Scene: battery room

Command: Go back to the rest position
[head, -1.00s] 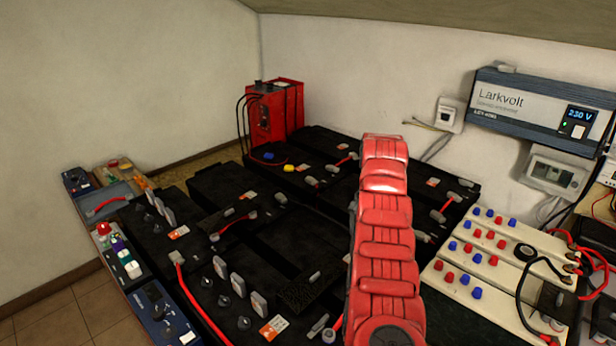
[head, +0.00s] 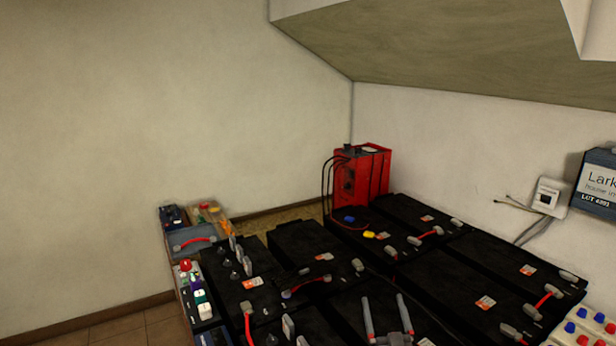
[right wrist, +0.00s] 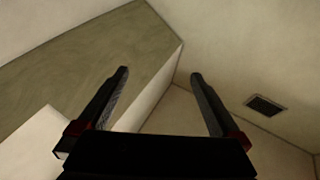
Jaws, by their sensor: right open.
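My right gripper (head: 383,297) shows at the bottom of the head view, in front of the black batteries. Its two grey fingers point up and stand apart. In the right wrist view, the same gripper (right wrist: 160,74) is open, with nothing between its fingers. Behind the fingers, that view shows only ceiling, walls and a small dark vent (right wrist: 265,105). My left gripper is in neither view.
Black batteries (head: 405,285) with red links fill the lower middle. A red box (head: 358,176) with black cables stands in the far corner. Small trays (head: 192,240) line the left side. A thermostat (head: 549,196) and a Larkvolt unit (head: 598,182) hang at right. A sloped ceiling hangs above.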

